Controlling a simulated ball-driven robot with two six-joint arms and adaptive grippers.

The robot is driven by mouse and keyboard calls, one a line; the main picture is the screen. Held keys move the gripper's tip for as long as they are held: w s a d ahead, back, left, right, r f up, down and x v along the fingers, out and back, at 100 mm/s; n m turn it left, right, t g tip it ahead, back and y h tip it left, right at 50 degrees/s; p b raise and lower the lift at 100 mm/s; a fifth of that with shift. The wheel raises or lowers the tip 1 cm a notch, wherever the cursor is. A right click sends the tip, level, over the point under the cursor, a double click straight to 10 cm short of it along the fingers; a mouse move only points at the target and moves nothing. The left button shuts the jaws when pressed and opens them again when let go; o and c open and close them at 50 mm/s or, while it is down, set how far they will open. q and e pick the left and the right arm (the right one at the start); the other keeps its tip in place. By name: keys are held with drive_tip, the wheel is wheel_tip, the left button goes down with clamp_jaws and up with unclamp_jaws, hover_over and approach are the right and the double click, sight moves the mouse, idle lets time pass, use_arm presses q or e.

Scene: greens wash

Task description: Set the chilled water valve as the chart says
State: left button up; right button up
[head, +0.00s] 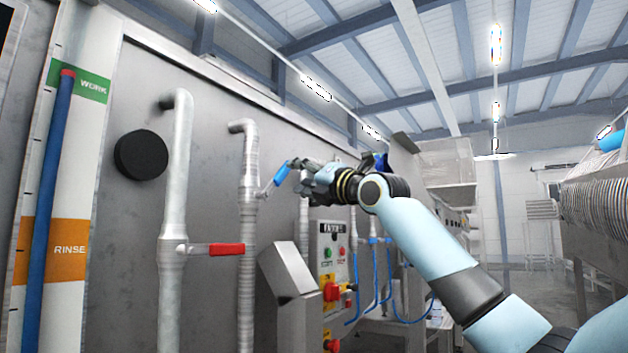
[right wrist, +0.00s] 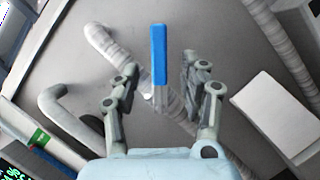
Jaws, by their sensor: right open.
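The blue valve handle (head: 279,176) sits on a wrapped grey pipe (head: 248,220) and tilts up to the right. My right gripper (head: 293,168) is at its outer end in the head view. In the right wrist view the blue handle (right wrist: 159,55) stands between the two open fingers of my right gripper (right wrist: 162,85), with a gap on each side. A red valve handle (head: 226,249) points level to the right on the thicker pipe (head: 174,205) to the left. I see no chart that I can tell is for the valve. My left gripper is out of view.
A gauge board with a green WORK band (head: 92,84) and an orange RINSE band (head: 70,249) stands at far left, with a blue tube (head: 48,200). A black round knob (head: 141,155) and a control panel (head: 333,262) are on the wall side. Stacked racks (head: 590,205) stand at right.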

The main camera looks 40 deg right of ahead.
drive_tip(key=v, duration=0.5)
drive_tip(key=shift+s, duration=0.2)
